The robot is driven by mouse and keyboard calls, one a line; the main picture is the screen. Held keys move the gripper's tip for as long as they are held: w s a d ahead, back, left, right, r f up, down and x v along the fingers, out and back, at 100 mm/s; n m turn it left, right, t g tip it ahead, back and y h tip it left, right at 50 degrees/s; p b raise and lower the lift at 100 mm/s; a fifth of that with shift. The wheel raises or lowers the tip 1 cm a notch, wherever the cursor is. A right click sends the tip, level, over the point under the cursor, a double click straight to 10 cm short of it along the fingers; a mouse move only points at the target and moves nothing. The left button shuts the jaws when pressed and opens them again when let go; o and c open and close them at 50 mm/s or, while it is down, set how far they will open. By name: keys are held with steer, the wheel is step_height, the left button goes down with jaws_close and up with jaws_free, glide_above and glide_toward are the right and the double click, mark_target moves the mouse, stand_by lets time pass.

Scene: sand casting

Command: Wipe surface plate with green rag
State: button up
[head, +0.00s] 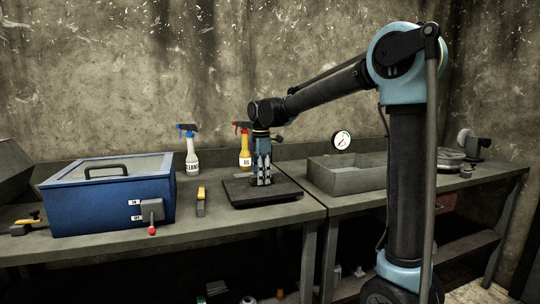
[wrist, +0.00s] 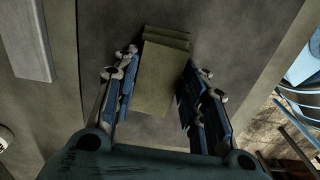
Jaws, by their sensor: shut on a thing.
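The green rag (wrist: 160,78) looks like a folded, layered olive-green block. It sits between the two fingers of my gripper (wrist: 158,92), which are shut on it. The dark flat surface plate (head: 285,194) lies on the bench, and in the wrist view its grey face (wrist: 205,22) spreads beneath the rag. In the head view my gripper (head: 264,181) points straight down over the middle of the plate. The rag is mostly hidden behind the fingers there, and I cannot tell whether it touches the plate.
A blue box with a lid (head: 100,202) and a yellow-topped tool (head: 201,202) are left of the plate. Two spray bottles, one white (head: 192,156) and one yellow (head: 245,154), stand behind. A grey tray (head: 345,178) is close on the right, with a round gauge (head: 341,140) behind it.

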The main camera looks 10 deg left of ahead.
steer(key=shift+w+d, duration=0.35)
steer(key=shift+d, duration=0.35)
steer(key=shift+w+d, duration=0.35)
steer(key=shift+d, duration=0.35)
steer(key=shift+a+r, duration=0.1)
steer(key=shift+r, duration=4.05)
